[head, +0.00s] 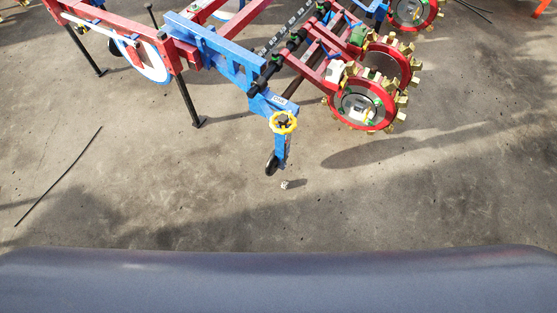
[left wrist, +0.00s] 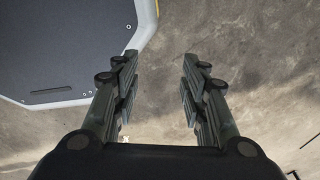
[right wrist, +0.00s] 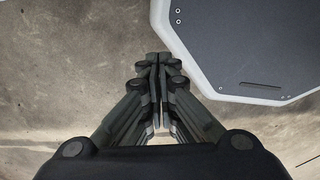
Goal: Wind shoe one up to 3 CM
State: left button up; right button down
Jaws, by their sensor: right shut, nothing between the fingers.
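The punch planter, a red and blue frame, stands at the top of the head view. At its near end a blue arm (head: 267,101) bears a small white label (head: 280,100) whose text is too small to read surely. A yellow handwheel (head: 283,122) sits on top of an upright blue post (head: 282,152), with a small black wheel (head: 271,165) beside its foot. Neither gripper shows in the head view. My left gripper (left wrist: 158,75) is open and empty over bare floor. My right gripper (right wrist: 158,62) is shut and empty over floor.
Red punch wheels with brass-coloured teeth (head: 368,104) stand right of the handwheel. A black support leg (head: 189,100) stands to its left. A small pale object (head: 284,184) lies on the floor below the post. The concrete floor in front is mostly clear.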

pick_arm(q)
jog(key=s, duration=0.3)
jog(key=shift+d+f, duration=0.15)
jog(key=shift+d, duration=0.15)
pick_arm(e)
jog(key=s, duration=0.1)
jog(key=s+d, duration=0.1)
jog(key=s, duration=0.1)
jog(key=shift+s+f+g, duration=0.15)
jog(key=shift+s+g, duration=0.05)
jog(key=shift+g, duration=0.1)
pick_arm(q)
jog(key=shift+c, duration=0.8)
pick_arm(e)
jog(key=shift+w, duration=0.1)
